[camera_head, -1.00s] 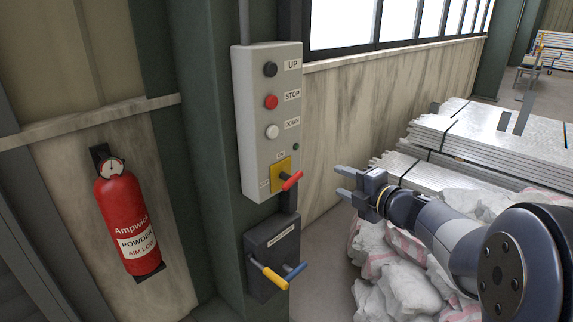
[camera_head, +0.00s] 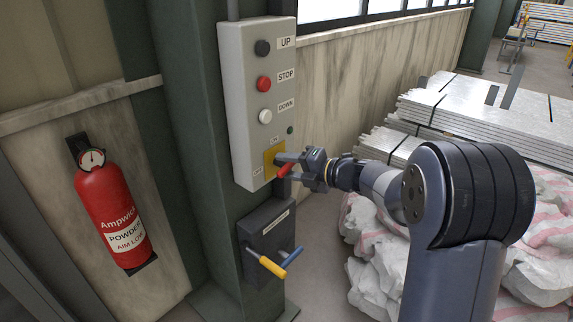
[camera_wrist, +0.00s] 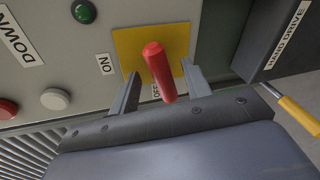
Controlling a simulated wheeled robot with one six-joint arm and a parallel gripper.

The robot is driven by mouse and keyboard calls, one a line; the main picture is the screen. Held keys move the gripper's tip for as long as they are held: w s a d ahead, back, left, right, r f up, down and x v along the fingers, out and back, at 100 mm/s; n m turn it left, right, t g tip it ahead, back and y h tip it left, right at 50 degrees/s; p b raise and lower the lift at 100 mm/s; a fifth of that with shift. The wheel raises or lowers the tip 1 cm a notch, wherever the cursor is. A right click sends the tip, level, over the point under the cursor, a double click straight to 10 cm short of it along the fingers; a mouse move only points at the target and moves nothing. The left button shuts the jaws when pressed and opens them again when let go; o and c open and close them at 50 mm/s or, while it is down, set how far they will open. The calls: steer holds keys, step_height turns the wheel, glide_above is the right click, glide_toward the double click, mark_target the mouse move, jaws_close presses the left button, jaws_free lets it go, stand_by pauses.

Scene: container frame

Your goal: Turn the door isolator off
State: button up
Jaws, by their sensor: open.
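The door isolator is a red handle (camera_head: 286,169) on a yellow plate (camera_head: 269,158), low on the grey control box (camera_head: 240,100). My gripper (camera_head: 283,163) is at the handle, its fingers open. In the wrist view the red handle (camera_wrist: 160,72) stands out between the two fingers of my gripper (camera_wrist: 158,76), with gaps on both sides. The fingertips overlap the yellow plate (camera_wrist: 122,42); whether they touch it I cannot tell. An ON label (camera_wrist: 105,64) shows beside the plate. An OFF label is partly hidden behind the handle.
The box has UP, STOP (camera_head: 264,83) and DOWN buttons. Below it hangs a dark hand-drive box (camera_head: 258,240) with yellow (camera_head: 272,267) and blue levers. A fire extinguisher (camera_head: 112,215) hangs at left. White sacks (camera_head: 375,290) and stacked panels (camera_head: 480,110) lie at right.

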steer(key=shift+w+a+f, duration=0.1)
steer(key=shift+w+a, duration=0.2)
steer(key=shift+a, duration=0.2)
steer(key=c, duration=1)
steer(key=shift+d+m+p, duration=0.1)
steer(key=shift+m+p, duration=0.3)
steer(key=shift+p, duration=0.3)
steer(key=shift+m+g+y+p, duration=0.4)
steer(key=shift+m+y+p, duration=0.15)
steer(key=shift+m, duration=0.35)
steer(key=o, duration=1)
steer(key=shift+d, duration=0.1)
